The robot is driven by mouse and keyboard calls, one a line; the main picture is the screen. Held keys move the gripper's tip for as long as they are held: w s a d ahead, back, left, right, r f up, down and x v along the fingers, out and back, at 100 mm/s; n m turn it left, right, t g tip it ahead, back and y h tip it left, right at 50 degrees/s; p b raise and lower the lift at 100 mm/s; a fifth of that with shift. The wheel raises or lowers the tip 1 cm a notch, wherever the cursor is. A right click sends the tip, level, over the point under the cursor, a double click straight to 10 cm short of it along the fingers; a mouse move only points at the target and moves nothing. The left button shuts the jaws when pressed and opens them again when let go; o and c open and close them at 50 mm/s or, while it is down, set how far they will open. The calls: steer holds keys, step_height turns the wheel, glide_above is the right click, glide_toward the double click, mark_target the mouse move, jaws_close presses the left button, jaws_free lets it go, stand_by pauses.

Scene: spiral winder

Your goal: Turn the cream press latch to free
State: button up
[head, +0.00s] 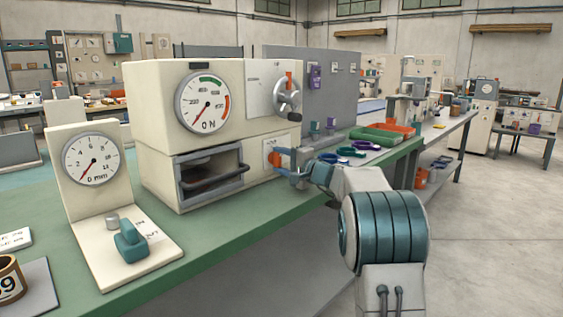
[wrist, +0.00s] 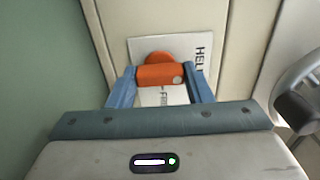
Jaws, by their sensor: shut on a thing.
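The cream press (head: 150,110) stands on the green bench, with a force dial on its upper front. Its latch is an orange handle (wrist: 158,75) on a white label plate (wrist: 143,47) at the lower right of the press front. The handle lies across the wrist view, and a pale dot marks its right end, on the side of the word HELD. The word FREE shows below the handle, partly covered. My gripper (wrist: 162,87) is shut on the handle, one blue finger at each end. In the head view my gripper (head: 281,160) hides much of the latch.
A dark handle (head: 215,178) crosses the press opening. A cream mm gauge stand (head: 75,200) is at left. Trays (head: 375,138) lie beyond my arm.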

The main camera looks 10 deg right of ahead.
steer(key=shift+m, duration=0.3)
steer(key=m+p, duration=0.1)
steer(key=m, duration=0.2)
steer(key=shift+d+r, duration=0.1)
steer(key=m+p, duration=0.3)
steer(key=m, duration=0.3)
steer(key=m+p, duration=0.4)
steer(key=shift+m+p, duration=1.65)
steer(key=shift+m, duration=0.45)
steer(key=shift+f, duration=0.2)
steer(key=o, duration=1)
